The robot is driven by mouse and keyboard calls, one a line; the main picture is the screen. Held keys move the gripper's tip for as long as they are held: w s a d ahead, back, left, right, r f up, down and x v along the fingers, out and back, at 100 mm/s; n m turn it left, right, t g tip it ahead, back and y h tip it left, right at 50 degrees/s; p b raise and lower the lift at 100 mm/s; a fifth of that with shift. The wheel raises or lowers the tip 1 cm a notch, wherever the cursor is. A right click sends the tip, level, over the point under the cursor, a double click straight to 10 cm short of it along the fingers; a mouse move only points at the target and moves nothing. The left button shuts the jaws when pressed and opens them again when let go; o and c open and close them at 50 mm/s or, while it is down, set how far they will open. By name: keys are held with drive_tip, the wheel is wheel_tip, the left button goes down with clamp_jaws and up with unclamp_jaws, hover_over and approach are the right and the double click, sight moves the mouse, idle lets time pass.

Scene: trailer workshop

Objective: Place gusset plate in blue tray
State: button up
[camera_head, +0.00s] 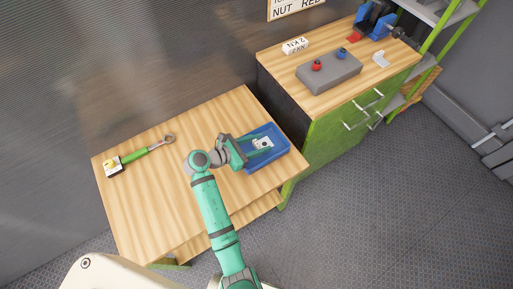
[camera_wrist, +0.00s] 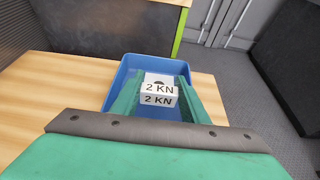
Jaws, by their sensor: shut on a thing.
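The blue tray (camera_head: 281,150) lies near the right edge of the wooden table. In the wrist view, the tray (camera_wrist: 125,68) is straight ahead, its floor partly hidden by my fingers. My gripper (camera_head: 258,147) reaches over the tray from the left. Its green fingers are shut on a small pale piece, which I take to be the gusset plate (camera_head: 263,142). In the wrist view, the plate (camera_wrist: 159,88) sits between the fingers, marked "2 KN", with a dark spot near its far edge. I cannot tell whether it touches the tray floor.
The middle of the table is clear.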

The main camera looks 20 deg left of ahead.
sight(256, 148)
drive_tip(key=shift+a+f, duration=0.6)
drive_tip(key=shift+f, duration=1.55)
drive_tip(key=shift+f, duration=0.1)
drive_tip(key=o, duration=1.2)
drive_tip(key=shift+s+r, duration=0.15)
drive_tip(key=shift+r, duration=0.05)
drive_tip(key=v, duration=1.1)
drive_tip(key=shift+s+a, duration=0.25)
